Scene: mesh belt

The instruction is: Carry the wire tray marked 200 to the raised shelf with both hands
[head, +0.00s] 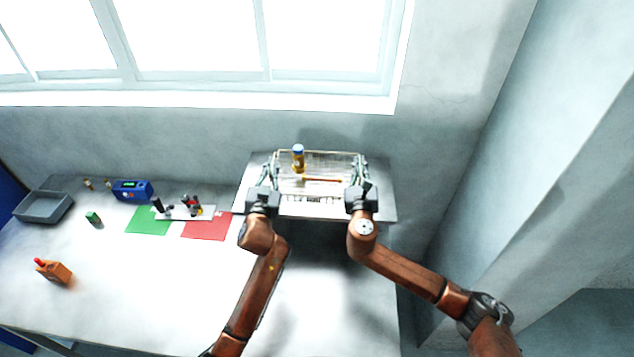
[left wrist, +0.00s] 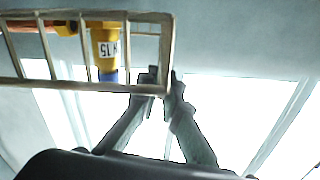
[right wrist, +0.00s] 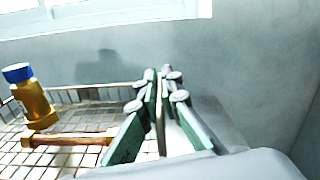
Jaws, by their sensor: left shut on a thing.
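The wire tray (head: 338,158) is over the raised shelf (head: 380,205) at the back right; I cannot tell whether it touches it. I cannot read a 200 on it. A yellow bottle with a blue cap (head: 298,160) stands in the tray, and a wooden-handled tool (head: 322,180) lies beside it. My left gripper (head: 271,168) is shut on the tray's left side. My right gripper (head: 357,170) is at the tray's right side; in the right wrist view its fingers (right wrist: 160,90) straddle the side wall. Whether they press on it is unclear.
On the table to the left are a green mat (head: 145,222), a red mat (head: 205,228), a white holder with small items (head: 172,213), a blue device (head: 132,190), a grey bin (head: 40,207) and an orange object (head: 55,271). The wall and window stand behind; a pillar is right.

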